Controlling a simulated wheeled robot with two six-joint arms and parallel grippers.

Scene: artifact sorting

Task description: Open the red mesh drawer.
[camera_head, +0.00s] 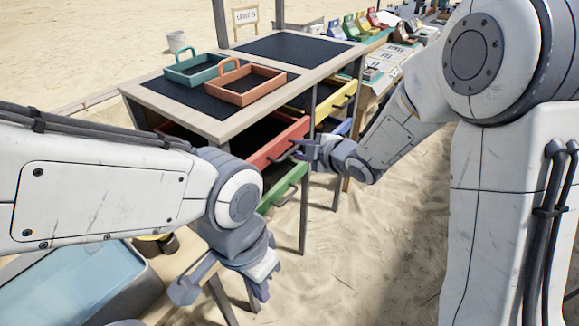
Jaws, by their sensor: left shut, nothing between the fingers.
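The red mesh drawer (262,157) is under the wooden table, above a green drawer. It stands partly pulled out, with its dark inside showing behind the red front. Its dark handle (283,153) is on the front. My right gripper (303,149) is right at this handle; whether its fingers are closed around it is too small to tell. My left gripper (262,288) is shut and empty, low in front of the table and well below the red drawer.
A teal tray (168,75) and an orange tray (222,97) sit on the tabletop (188,122). The green drawer (280,190) is below the red one. A yellow drawer (340,98) is to the right. A blue-topped box (75,285) is at lower left. Open sand lies in front.

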